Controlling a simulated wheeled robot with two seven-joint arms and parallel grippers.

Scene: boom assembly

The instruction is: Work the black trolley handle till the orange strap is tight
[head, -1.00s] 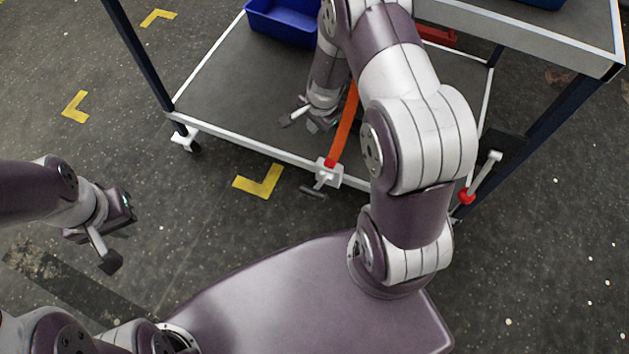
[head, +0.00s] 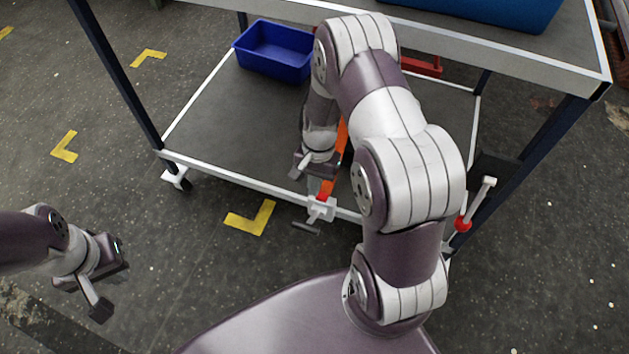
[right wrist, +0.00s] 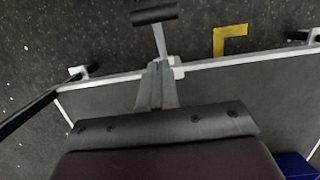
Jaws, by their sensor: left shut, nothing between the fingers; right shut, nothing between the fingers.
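The black trolley handle (head: 305,227) is a short dark crossbar on a light stem, coming out of a white housing (head: 321,208) on the trolley's front lower rail. In the right wrist view the handle (right wrist: 154,15) shows beyond the fingertips. The orange strap (head: 336,172) runs from the housing back across the lower shelf, partly hidden by my right arm. Whether it is tight I cannot tell. My right gripper (head: 314,187) is shut and empty, just behind the housing; its closed fingers also show in the right wrist view (right wrist: 157,75). My left gripper (head: 101,309) is shut and empty over the floor.
A blue bin (head: 275,50) stands at the lower shelf's back left. The upper shelf (head: 480,38) overhangs behind my right arm. A white lever with a red part (head: 475,204) is at the front right leg. The floor (head: 190,265) in front is clear.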

